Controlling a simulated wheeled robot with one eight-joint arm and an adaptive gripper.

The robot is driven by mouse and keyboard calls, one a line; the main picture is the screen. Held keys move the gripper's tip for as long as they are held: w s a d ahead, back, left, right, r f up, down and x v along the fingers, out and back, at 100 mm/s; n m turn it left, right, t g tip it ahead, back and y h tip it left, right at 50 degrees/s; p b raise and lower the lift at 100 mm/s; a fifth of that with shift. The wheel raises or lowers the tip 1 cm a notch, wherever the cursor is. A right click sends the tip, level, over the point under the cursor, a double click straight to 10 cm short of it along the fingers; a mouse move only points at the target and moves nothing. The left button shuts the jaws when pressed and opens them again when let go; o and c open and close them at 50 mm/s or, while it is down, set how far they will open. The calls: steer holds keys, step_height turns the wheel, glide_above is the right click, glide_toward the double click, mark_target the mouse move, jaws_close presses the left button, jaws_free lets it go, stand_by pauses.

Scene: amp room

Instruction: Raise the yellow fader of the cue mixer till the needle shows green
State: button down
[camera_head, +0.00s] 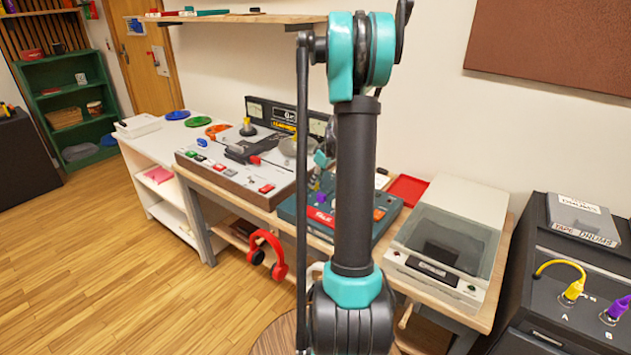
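A blue-grey desk unit (290,212) with coloured controls stands on the bench at centre, and it seems to be the cue mixer. It shows a purple control (320,197), a red label or button (319,216) and an orange-red button (378,215). My arm crosses in front of its middle. I cannot make out its yellow fader, nor a needle on it. My gripper cannot be made out; a small teal part of my arm shows behind the large upright link, just above the mixer.
A tape machine (222,180) with dial meters stands left of the mixer. A red tray (407,189) and a clear-lidded unit (448,240) are to the right. Red headphones (279,258) hang at the bench front. A shelf (230,19) runs above. The wooden floor (130,260) at left is clear.

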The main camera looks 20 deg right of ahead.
stand_by(0.3)
steer(key=shift+s+a, duration=0.25)
steer(key=shift+a, duration=0.15)
steer(key=c, duration=1.5)
jaws_free()
steer(key=shift+o, duration=0.2)
steer(key=v, duration=1.2)
steer(key=shift+a, duration=0.1)
